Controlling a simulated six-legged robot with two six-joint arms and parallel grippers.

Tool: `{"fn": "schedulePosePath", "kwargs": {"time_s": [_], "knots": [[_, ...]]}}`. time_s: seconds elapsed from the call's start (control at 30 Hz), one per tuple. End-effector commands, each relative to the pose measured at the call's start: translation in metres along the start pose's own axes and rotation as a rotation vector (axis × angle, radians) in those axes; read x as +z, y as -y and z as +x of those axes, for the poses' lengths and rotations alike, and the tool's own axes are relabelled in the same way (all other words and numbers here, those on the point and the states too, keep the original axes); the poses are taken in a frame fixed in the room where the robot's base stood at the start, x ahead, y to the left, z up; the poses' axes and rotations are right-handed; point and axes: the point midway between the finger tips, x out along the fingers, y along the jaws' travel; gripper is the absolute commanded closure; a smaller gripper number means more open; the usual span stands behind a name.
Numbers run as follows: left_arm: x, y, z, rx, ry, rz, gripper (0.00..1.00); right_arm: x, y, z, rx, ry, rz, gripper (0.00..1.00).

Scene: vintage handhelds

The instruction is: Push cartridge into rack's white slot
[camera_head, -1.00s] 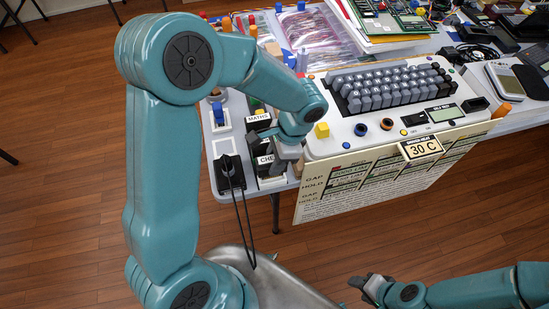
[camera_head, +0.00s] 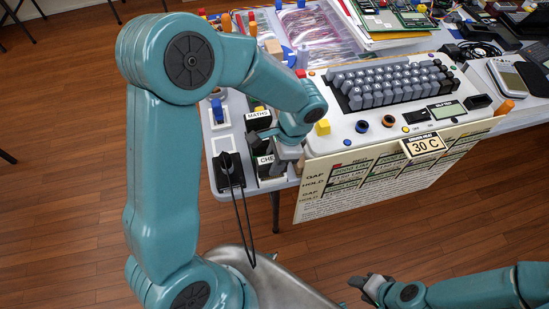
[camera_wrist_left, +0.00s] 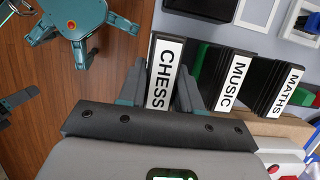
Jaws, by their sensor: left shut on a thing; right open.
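The black CHESS cartridge (camera_wrist_left: 164,72), with a white label, is between the fingers of my left gripper (camera_wrist_left: 160,88), which is shut on it. In the head view the cartridge (camera_head: 266,161) shows only in part beside my left gripper (camera_head: 284,160). Black MUSIC (camera_wrist_left: 233,80) and MATHS (camera_wrist_left: 284,90) cartridges stand in a row to its right in the wrist view. White-framed slots (camera_wrist_left: 291,18) lie at that view's upper right. I cannot tell how deep the CHESS cartridge sits. My right gripper (camera_head: 372,287) is open and empty, low in the head view.
A cream keyboard machine (camera_head: 335,143) stands just right of my left gripper, with a printed sheet (camera_head: 325,195) hanging below it. A black thing with a cord (camera_head: 228,172) lies at the table's left edge.

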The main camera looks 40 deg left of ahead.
Motion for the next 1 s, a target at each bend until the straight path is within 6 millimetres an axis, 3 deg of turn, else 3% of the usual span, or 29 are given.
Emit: {"fn": "schedulePosePath", "kwargs": {"time_s": [0.8, 0.83, 0.9, 1.0], "knots": [[-0.006, 0.0, 0.021, 0.0, 0.001, 0.0, 1.0, 0.0, -0.006, 0.017, 0.0, 0.0, 0.0, 0.51], [-0.006, 0.0, 0.02, 0.0, 0.0, 0.0, 0.6, 0.0, -0.006, 0.016, 0.0, 0.0, 0.0, 0.51], [-0.006, 0.0, 0.019, 0.0, 0.001, 0.0, 0.37, 0.0, -0.006, 0.016, 0.0, 0.0, 0.0, 0.51], [-0.006, 0.0, 0.019, 0.0, 0.0, 0.0, 0.36, 0.0, -0.006, 0.016, 0.0, 0.0, 0.0, 0.51]]}}
